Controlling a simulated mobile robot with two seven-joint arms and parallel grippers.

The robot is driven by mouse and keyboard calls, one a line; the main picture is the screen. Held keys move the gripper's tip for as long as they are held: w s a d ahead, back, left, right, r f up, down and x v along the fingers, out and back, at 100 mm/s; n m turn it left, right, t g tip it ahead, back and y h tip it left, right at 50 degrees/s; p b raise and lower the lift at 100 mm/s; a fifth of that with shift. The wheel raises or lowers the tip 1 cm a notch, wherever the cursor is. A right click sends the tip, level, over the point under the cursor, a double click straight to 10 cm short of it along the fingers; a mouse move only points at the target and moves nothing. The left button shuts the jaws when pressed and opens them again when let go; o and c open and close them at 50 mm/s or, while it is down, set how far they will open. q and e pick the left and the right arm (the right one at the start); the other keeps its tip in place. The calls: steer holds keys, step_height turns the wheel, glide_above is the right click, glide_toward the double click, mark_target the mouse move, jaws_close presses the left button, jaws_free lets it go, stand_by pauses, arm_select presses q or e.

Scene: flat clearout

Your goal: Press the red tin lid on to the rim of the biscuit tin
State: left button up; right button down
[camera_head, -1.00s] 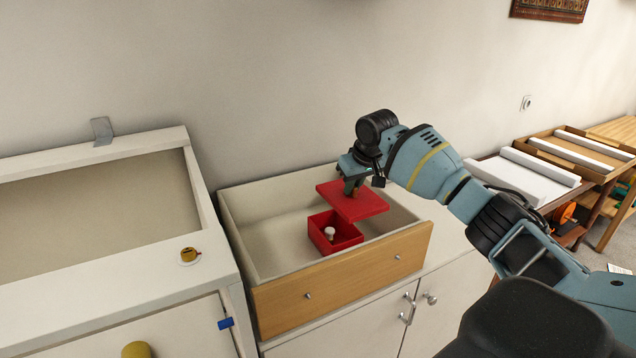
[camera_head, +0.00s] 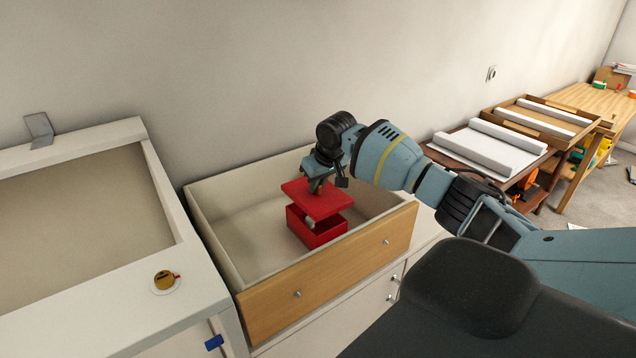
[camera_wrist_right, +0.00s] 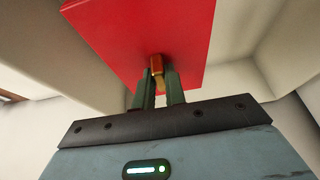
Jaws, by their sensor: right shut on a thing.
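The red tin lid (camera_head: 317,199) is held level a little above the red biscuit tin (camera_head: 317,236), with a gap between them. The tin stands open in the drawer, and a small pale item (camera_head: 310,222) shows inside it, mostly hidden by the lid. My right gripper (camera_head: 317,187) is shut on the lid's knob from above. In the right wrist view the fingers (camera_wrist_right: 158,88) pinch the small knob (camera_wrist_right: 157,66), and the lid (camera_wrist_right: 140,35) fills the upper middle; the tin is hidden there. My left gripper is not in view.
The open drawer (camera_head: 345,260) has a wooden front and pale walls around the tin, with free floor to the tin's left. A white cabinet top (camera_head: 120,270) with a small cup on a saucer (camera_head: 166,283) is at left. Tables with trays (camera_head: 487,148) stand at right.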

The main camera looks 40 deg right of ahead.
mark_target(318, 194)
step_height(318, 194, down, 2)
steer(key=shift+f, duration=1.4)
steer(key=shift+w, duration=0.1)
stand_by(0.6)
stand_by(0.4)
